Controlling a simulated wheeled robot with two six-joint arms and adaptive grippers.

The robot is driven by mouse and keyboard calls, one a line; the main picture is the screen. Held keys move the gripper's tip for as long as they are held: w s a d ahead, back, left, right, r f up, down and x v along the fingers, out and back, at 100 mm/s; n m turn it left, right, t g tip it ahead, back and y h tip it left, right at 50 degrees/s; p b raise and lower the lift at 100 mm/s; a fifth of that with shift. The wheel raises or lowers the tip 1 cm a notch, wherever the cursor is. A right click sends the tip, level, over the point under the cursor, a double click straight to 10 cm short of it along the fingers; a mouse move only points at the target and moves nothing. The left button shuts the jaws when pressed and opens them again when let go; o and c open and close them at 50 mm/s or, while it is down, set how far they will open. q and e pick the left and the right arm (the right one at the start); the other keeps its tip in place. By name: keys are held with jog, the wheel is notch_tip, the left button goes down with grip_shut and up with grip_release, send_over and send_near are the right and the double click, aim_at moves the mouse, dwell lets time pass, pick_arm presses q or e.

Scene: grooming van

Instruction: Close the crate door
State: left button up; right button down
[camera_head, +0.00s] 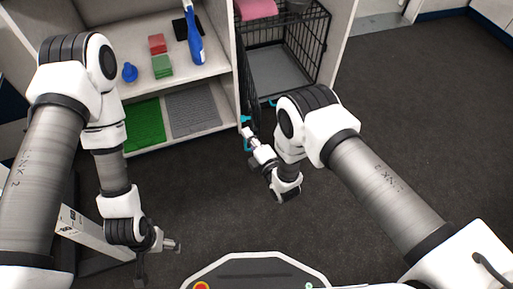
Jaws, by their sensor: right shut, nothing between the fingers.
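The black wire crate (326,48) stands in a bay at the top centre, with its front facing me and a grey floor inside. Its door (243,75) is swung open at the left side of the opening and shows nearly edge-on, pointing towards me. My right gripper (248,131) is shut with nothing between its fingers. It is at the near, lower end of the door, beside cyan parts; whether it touches them I cannot tell. My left gripper (174,245) is low at the left, far from the crate, and its fingers are too small to read.
Dark floor (410,110) is clear to the right.

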jog(key=w+d+b, duration=0.2)
jog(key=w+b, duration=0.1)
jog(key=b, duration=0.5)
jog(key=shift+d, duration=0.4)
jog(key=shift+b, duration=0.3)
